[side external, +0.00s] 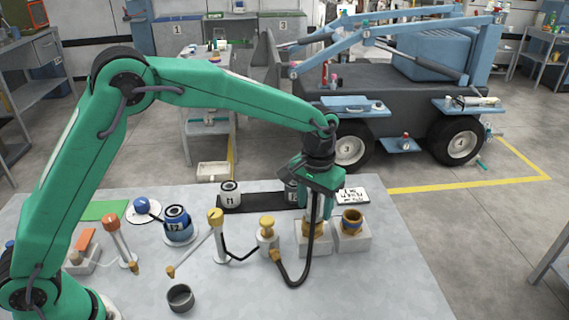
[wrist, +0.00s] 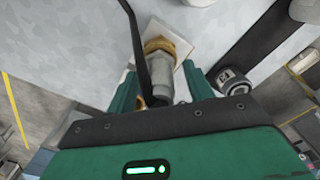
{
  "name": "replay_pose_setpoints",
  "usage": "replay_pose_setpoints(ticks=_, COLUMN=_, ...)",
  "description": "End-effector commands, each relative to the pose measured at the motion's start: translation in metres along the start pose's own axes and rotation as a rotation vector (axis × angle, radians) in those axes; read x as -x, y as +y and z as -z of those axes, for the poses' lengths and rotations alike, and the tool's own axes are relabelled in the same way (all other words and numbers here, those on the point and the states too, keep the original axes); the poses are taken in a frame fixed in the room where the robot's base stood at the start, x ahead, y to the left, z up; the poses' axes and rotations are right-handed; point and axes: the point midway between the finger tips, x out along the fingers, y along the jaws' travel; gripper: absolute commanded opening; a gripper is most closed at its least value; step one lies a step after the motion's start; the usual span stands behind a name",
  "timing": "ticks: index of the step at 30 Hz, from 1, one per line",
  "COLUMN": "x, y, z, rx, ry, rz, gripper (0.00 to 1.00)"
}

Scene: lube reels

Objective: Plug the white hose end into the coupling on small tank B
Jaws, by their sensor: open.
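My gripper (side external: 317,212) is open, with its fingers down over the left of two pale blocks with brass couplings. In the wrist view its two fingers (wrist: 158,85) stand apart on either side of a pale grey-white hose end (wrist: 162,82). That end points into the brass coupling (wrist: 160,46) on a white square block (wrist: 176,33) and appears to touch it; how deep it sits I cannot tell. Its black hose (side external: 308,262) loops down to a brass fitting (side external: 279,256) on the table. I cannot read which tank is B.
The second coupling block (side external: 352,238) stands close on the right. A yellow-topped post (side external: 267,232), jointed arms and labelled cans (side external: 231,193) stand to the left. A dark cup (side external: 180,298) is at the front. The front right of the table (side external: 395,280) is clear.

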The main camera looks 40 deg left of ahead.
Motion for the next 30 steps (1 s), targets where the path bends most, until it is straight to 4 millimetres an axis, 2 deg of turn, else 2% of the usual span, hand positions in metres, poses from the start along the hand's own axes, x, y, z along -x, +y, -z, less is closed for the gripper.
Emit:
replay_pose_setpoints(ticks=14, x=-0.0002, y=0.0001, z=0.0, rx=0.0, ry=0.0, rz=0.0, gripper=0.52)
replay_pose_setpoints(ticks=22, x=-0.0001, y=0.0, z=0.0, rx=0.0, ry=0.0, rz=0.0, gripper=0.0)
replay_pose_setpoints(ticks=30, x=0.0005, y=0.0001, z=0.0003, rx=0.0, ry=0.001, rz=0.0, gripper=0.0)
